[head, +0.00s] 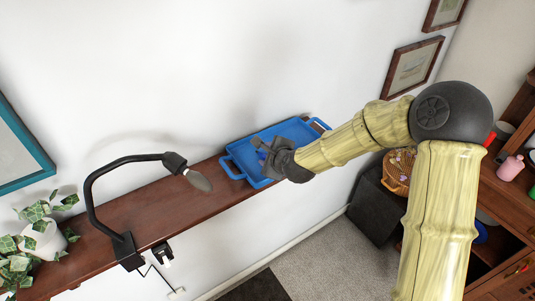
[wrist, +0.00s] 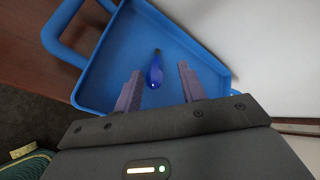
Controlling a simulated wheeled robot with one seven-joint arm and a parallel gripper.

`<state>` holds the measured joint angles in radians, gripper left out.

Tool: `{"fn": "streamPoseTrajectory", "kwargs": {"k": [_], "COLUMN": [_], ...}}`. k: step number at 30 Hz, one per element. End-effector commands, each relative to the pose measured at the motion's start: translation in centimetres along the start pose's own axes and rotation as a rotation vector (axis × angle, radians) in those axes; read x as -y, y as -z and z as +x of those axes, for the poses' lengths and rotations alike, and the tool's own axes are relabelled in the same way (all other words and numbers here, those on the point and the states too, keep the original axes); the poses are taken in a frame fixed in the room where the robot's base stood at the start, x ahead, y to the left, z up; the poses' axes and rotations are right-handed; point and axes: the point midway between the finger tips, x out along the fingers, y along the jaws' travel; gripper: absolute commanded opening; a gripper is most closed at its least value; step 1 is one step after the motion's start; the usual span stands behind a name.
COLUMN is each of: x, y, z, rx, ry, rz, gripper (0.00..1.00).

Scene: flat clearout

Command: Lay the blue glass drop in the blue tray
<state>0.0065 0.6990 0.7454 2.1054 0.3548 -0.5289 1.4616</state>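The blue tray (head: 299,130) stands on a brown wall shelf, and its floor and raised walls fill much of the wrist view (wrist: 117,50). The blue glass drop (wrist: 155,74) shows inside the tray's outline and appears to lie on its floor, narrow dark end pointing away from me. My gripper (wrist: 160,68) is open, one finger on each side of the drop in the picture, with visible gaps to both. In the head view my gripper (head: 260,151) is over the tray, and a small dark-blue patch of the drop shows by the fingers.
A black lamp (head: 91,190) stands on the shelf (head: 150,207) left of the tray, its head near the tray's left handle. A potted plant (head: 42,238) is at the shelf's far left. The white wall runs close behind. The shelf between lamp and plant is mostly clear.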

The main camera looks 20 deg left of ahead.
Motion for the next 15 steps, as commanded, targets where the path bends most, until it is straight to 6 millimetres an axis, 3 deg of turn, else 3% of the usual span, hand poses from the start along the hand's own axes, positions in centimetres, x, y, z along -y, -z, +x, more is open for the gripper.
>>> {"fn": "streamPoseTrajectory", "kwargs": {"k": [15], "x": [0.01], "y": [0.05], "z": [-0.86], "rx": [0.000], "ry": [0.001], "rz": [0.000], "gripper": [0.48]}}
